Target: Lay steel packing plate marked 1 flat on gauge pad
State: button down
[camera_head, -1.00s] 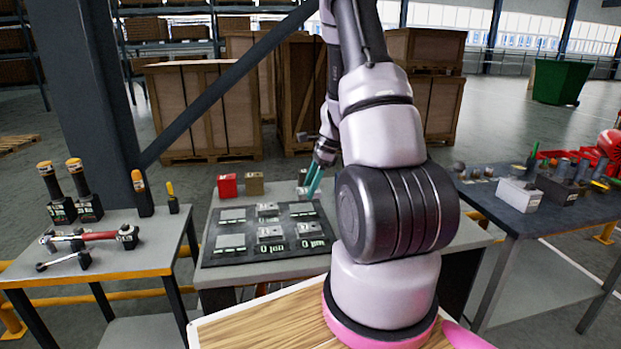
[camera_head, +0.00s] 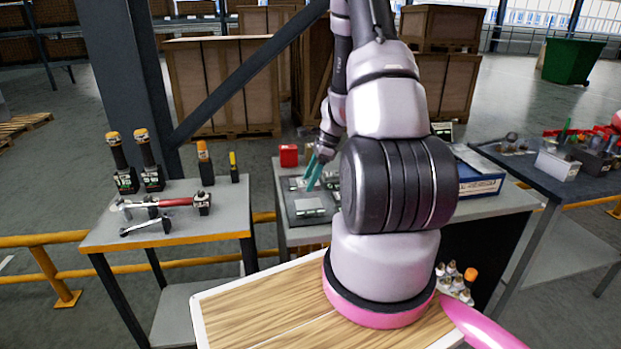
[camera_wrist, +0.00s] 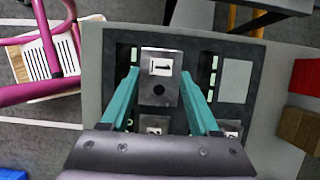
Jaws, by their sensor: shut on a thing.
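The steel packing plate marked 1 (camera_wrist: 160,92) is a grey block with a dark round hole, between the teal fingers of my gripper (camera_wrist: 159,78) in the wrist view. My gripper is shut on it. In the head view my gripper (camera_head: 314,172) is over the left part of the dark board (camera_head: 293,215), and the plate is too small to make out there. The board also shows in the wrist view (camera_wrist: 205,50). A bare pale square pad (camera_wrist: 235,80) on it lies right of the held plate. I cannot tell the height of the plate above the board.
Two other marked plates (camera_wrist: 157,126) show partly behind my gripper's body in the wrist view. A side table (camera_head: 190,225) with tools is at left. My arm hides much of the board.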

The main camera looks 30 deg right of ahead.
aim_at(311, 204)
jog(key=shift+f, duration=2.3)
jog(key=shift+f, duration=0.35)
jog(key=shift+f, duration=0.25)
jog(key=shift+c, duration=0.2)
grip_release()
jog(key=shift+f, duration=0.1)
jog(key=shift+d, duration=0.1)
jog(key=v, duration=1)
jog(key=shift+d+r, duration=0.15)
jog(key=shift+r, duration=0.2)
